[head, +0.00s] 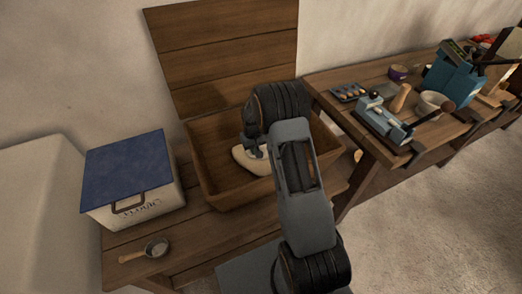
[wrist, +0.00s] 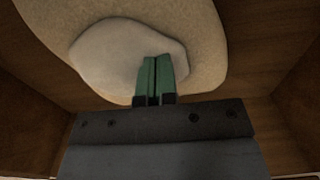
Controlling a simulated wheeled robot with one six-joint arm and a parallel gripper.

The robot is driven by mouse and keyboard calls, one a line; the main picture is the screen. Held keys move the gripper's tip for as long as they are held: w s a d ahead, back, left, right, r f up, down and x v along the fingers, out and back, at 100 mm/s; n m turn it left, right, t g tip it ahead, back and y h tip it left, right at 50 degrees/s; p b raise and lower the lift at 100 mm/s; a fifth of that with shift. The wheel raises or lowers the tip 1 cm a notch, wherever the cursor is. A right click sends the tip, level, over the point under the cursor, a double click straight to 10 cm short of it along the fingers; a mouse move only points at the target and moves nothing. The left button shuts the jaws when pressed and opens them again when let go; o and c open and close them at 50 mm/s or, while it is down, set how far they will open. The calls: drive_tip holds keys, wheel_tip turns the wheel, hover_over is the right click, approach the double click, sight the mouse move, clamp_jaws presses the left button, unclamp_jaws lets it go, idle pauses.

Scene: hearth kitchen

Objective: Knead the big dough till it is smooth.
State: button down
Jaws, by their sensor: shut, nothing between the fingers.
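The big dough (head: 246,159) is a pale, flattened round lying in a wooden trough (head: 205,180). My arm hides its right part in the head view. In the wrist view the dough (wrist: 205,50) has a tan outer part and a paler, whiter raised patch (wrist: 118,48) in its middle. My gripper (wrist: 153,62) is shut and empty, its green fingertips together over the near edge of the pale patch. I cannot tell whether the tips press into the dough or stop just above it. In the head view my gripper (head: 254,152) is down inside the trough.
A flour box (head: 133,204) with a blue lid (head: 128,165) stands left of the trough. A small scoop (head: 154,248) lies on the bench in front of it. The trough's wooden lid (head: 225,50) stands upright behind. A second table (head: 350,115) with tools is at right.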

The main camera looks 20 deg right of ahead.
drive_tip(key=shift+r, duration=0.1)
drive_tip(key=shift+r+p, duration=1.2)
drive_tip(key=shift+r, duration=0.75)
drive_tip(key=shift+s+d, duration=0.35)
drive_tip(key=shift+d, duration=0.5)
drive_tip(key=shift+s+d, duration=0.35)
drive_tip(key=shift+d, duration=0.55)
drive_tip(key=shift+s+d, duration=0.35)
drive_tip(key=shift+d, duration=0.5)
drive_tip(key=shift+f, duration=0.25)
